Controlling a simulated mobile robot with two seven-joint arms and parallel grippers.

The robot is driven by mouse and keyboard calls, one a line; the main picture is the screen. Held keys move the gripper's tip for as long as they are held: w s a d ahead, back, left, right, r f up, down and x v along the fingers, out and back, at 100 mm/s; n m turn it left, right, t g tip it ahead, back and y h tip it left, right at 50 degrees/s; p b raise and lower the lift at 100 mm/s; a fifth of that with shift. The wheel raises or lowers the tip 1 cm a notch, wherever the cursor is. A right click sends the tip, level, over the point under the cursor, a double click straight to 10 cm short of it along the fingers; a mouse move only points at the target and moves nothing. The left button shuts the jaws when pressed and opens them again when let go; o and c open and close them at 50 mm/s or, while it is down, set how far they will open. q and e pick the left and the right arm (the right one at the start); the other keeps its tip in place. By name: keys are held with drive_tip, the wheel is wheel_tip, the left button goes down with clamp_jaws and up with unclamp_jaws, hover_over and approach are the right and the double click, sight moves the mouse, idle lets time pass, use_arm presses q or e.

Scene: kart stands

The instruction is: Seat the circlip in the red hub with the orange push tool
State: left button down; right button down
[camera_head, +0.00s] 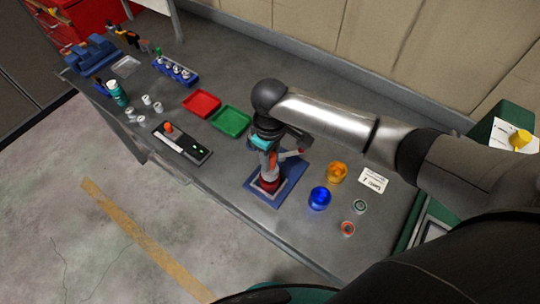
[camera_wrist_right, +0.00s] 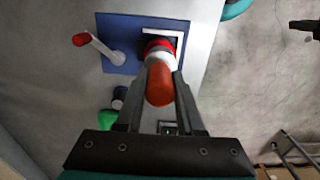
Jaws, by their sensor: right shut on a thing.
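My right gripper (camera_head: 270,151) is shut on the orange push tool (camera_wrist_right: 160,86), one finger on each side of the handle in the right wrist view. The tool stands roughly upright over the red hub (camera_head: 268,185), its lower end at or just above the hub top. I cannot tell if they touch. The hub also shows in the right wrist view (camera_wrist_right: 157,43), partly hidden behind the tool. It sits on a blue base plate (camera_head: 290,190). A lever with a red grip (camera_wrist_right: 81,40) stands beside it on the plate. I cannot make out the circlip. My left gripper is not in view.
A yellow-orange bowl (camera_head: 337,173), a blue bowl (camera_head: 320,198), two small cups (camera_head: 348,228) and a white card (camera_head: 373,180) lie right of the plate. A green tray (camera_head: 231,121), a red tray (camera_head: 202,104) and a black unit (camera_head: 183,143) lie left. The bench front edge is close.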

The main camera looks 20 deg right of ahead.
drive_tip(key=shift+r+p, duration=1.65)
drive_tip(key=shift+r, duration=1.2)
